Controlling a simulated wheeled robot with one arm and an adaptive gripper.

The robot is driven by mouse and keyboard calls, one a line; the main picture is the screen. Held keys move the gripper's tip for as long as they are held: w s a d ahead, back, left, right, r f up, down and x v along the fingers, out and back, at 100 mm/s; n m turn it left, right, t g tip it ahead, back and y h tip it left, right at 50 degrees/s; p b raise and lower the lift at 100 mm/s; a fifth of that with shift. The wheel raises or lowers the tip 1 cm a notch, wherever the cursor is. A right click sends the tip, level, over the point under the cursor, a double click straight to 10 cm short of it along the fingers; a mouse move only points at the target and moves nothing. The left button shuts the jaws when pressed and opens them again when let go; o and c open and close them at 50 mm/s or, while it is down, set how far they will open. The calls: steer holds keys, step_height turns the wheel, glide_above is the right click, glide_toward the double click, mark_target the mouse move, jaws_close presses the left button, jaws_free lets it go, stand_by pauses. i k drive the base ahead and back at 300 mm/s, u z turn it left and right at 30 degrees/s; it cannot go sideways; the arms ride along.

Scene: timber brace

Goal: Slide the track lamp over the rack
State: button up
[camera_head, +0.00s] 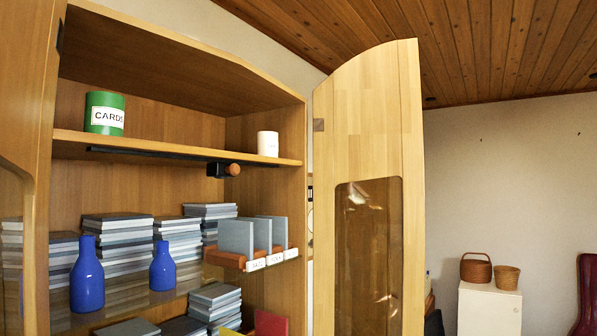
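The track lamp (216,170) is a small black block with a round orange-brown knob on its right side. It hangs from a black track (150,155) along the underside of the upper shelf, near the track's right end. The rack (232,260) is orange-brown, with white labels on its front and several grey panels standing in it. It sits lower in the cabinet, on the right. In the picture the lamp is above the rack's left part; I cannot tell how they line up in depth. My gripper is not in view.
The upper shelf (180,148) holds a green "CARDS" can (104,113) and a white can (268,144). Two blue bottles (87,275) and stacks of grey books (118,243) stand below. An open cabinet door (368,120) stands right of the cabinet.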

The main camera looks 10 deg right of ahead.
mark_target(219, 170)
steer(key=z, duration=0.9)
steer(key=i, duration=0.8)
steer(key=u, duration=2)
